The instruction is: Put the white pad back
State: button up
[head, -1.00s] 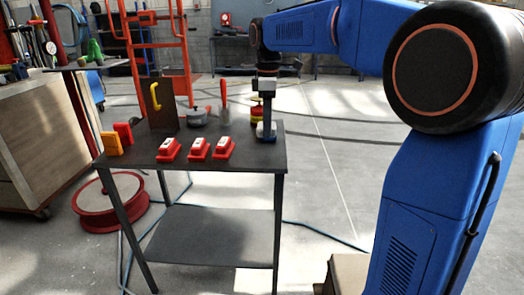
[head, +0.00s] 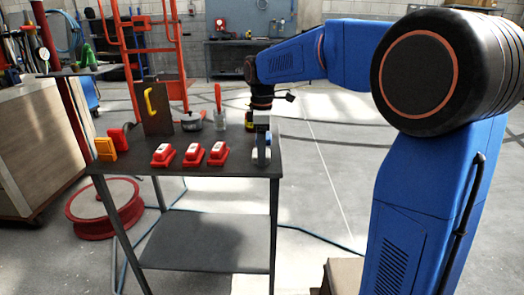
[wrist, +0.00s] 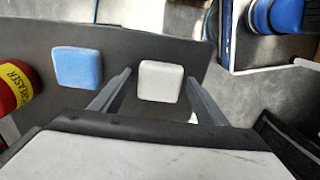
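The white pad (wrist: 160,82) lies on the dark tabletop in the wrist view, between and beyond my finger tips. My gripper (wrist: 160,76) is open, with one finger to each side of the pad and a gap on both sides. Whether the fingers are down at pad height is hard to tell. A similar blue pad (wrist: 76,67) lies to the left, outside the fingers. In the head view my gripper (head: 261,148) is low over the table's right end, and the pads there are too small and covered to tell apart.
Three red blocks with white tops (head: 193,155) stand along the table (head: 150,180) front. A red degreaser container (wrist: 14,84) stands left of the blue pad.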

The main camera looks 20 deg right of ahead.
jog(key=shift+r, duration=0.15)
notch_tip(320, 180, up, 12)
dwell(0.7)
jog(key=s+d+f+m+t, duration=0.1)
jog(key=s+f+m, duration=0.3)
jog(key=s, duration=0.7)
jog(key=s+d+f+m+t, duration=0.2)
jog(key=s+f+m, duration=0.3)
jog(key=s+f, duration=0.4)
jog(key=s+d+f+m+t, duration=0.1)
jog(key=s+d+f+m, duration=0.2)
jog(key=s, duration=1)
notch_tip(320, 180, down, 4)
jog(key=shift+s+d+m+t, duration=0.2)
jog(key=shift+d+m+t, duration=0.2)
jog(key=shift+m, duration=0.8)
